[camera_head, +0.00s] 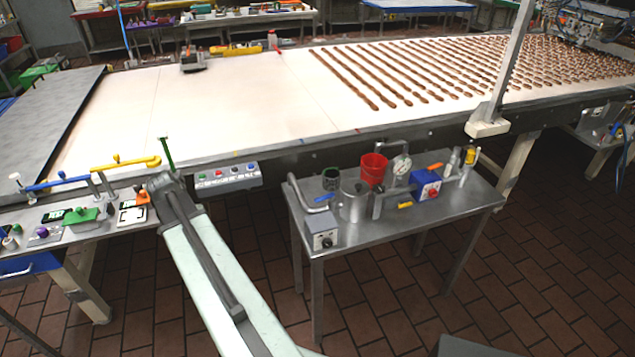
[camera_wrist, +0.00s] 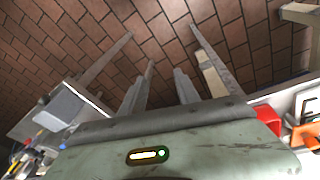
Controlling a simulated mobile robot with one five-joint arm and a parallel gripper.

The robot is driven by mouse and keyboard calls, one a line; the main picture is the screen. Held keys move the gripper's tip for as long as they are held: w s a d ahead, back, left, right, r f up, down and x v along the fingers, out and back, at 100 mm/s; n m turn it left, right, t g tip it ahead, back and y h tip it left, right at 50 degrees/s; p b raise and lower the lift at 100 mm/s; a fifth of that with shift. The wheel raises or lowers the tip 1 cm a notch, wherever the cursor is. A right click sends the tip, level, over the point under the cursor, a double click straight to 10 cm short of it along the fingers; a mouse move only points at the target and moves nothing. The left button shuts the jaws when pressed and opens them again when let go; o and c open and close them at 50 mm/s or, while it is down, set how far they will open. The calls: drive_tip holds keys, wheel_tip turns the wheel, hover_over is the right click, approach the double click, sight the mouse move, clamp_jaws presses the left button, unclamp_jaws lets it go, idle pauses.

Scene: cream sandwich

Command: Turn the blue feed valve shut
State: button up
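A blue bar-shaped handle (camera_head: 57,183) lies at the left, on the bench by the near edge of the conveyor, in line with a yellow bar (camera_head: 125,163). It looks like the blue feed valve, though its body is too small to make out. My gripper (camera_wrist: 162,72) shows in the wrist view with its two grey fingers apart and nothing between them, over the brown tiled floor. In the head view my arm reaches up to the right of the blue handle, and the fingers are hidden. The blue handle cannot be made out in the wrist view.
A steel side table (camera_head: 440,212) at the right holds a red cup (camera_head: 374,168), a metal pot (camera_head: 354,205) and a blue box with an orange lever (camera_head: 426,184). A button panel (camera_head: 228,176) hangs on the conveyor edge. Small green, purple and orange items crowd the left bench.

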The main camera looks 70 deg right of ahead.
drive_tip(key=s+d+r+m+g+p, duration=0.1)
drive_tip(key=s+d+r+m+p, duration=0.2)
drive_tip(key=s+d, duration=0.45)
drive_tip(key=s+d+r+m, duration=0.3)
drive_tip(key=s+d+m, duration=0.15)
drive_tip(key=d, duration=0.55)
drive_tip(key=m+g+h+p, duration=0.1)
drive_tip(key=m+p, duration=0.1)
drive_tip(key=m, duration=0.3)
approach(319, 199)
drive_tip(key=b+x, duration=0.6)
drive_tip(key=b, duration=0.1)
drive_tip(key=shift+w+d+f, duration=0.1)
drive_tip(key=shift+f, duration=0.25)
drive_tip(key=shift+d+f+b, duration=0.2)
drive_tip(key=shift+f+b, duration=0.15)
drive_tip(key=shift+r, duration=0.1)
